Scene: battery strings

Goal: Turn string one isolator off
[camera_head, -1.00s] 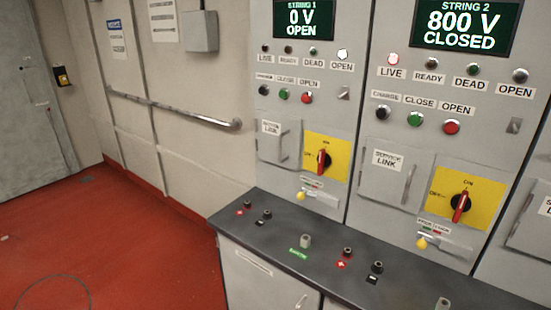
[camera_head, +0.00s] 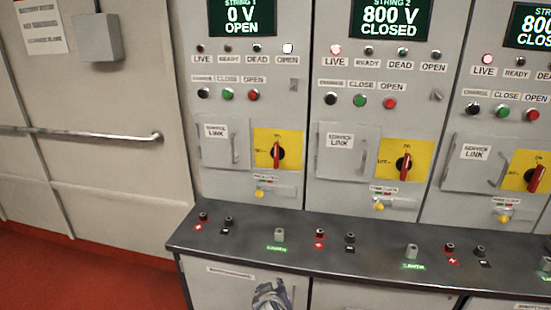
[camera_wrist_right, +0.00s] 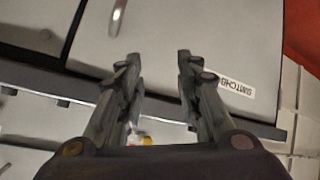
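The string 1 isolator is a red handle (camera_head: 277,154) on a yellow plate (camera_head: 297,141) in the left panel of the head view. Its handle stands upright, toward the ON mark at the top; the OFF mark is at the left. The string 1 display (camera_head: 242,17) reads 0 V OPEN. My right gripper (camera_head: 270,292) shows at the bottom edge, in front of the cabinet and well below the isolator. In the right wrist view its fingers (camera_wrist_right: 156,62) are apart with nothing held between them. My left gripper is not in view.
A dark counter ledge (camera_head: 370,262) with several terminals juts out below the panels. String 2 has a similar red handle (camera_head: 404,166), and a third panel stands at the right. A handrail (camera_head: 95,134) runs along the left wall. Open red floor (camera_head: 60,275) lies at lower left.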

